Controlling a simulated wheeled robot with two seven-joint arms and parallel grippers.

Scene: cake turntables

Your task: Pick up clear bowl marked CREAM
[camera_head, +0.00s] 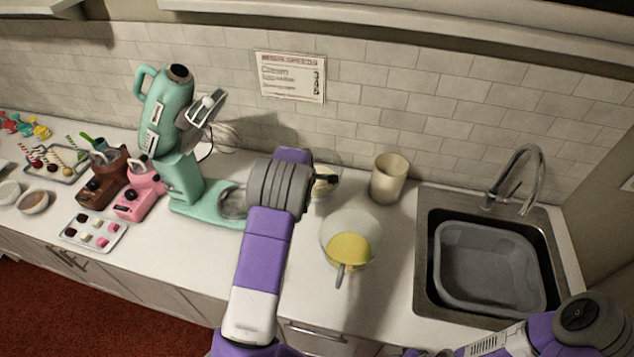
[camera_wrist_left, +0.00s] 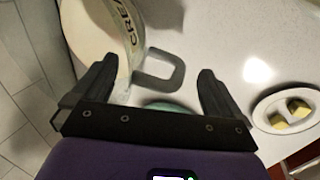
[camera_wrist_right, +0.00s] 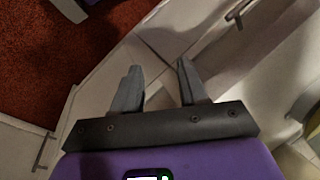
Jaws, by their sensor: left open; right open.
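The clear bowl marked CREAM (camera_wrist_left: 122,22) is at the top left of the left wrist view, with pale contents and part of its lettering showing. Its grey loop handle (camera_wrist_left: 160,70) shows between and beyond the fingertips of my left gripper (camera_wrist_left: 160,80), which is open and empty. In the head view my left gripper (camera_head: 328,180) is at the back of the counter, and the bowl (camera_head: 325,193) is partly hidden behind it. I cannot tell whether they touch. My right gripper (camera_wrist_right: 155,75) is open and empty, with cabinet fronts and floor beyond it.
A clear bowl with yellow contents (camera_head: 348,248) stands in front, a beige canister (camera_head: 389,178) to the right. The sink (camera_head: 430,260) is farther right. A mint mixer (camera_head: 182,185) stands left of my left arm. A dish with yellow cubes (camera_wrist_left: 262,112) shows in the left wrist view.

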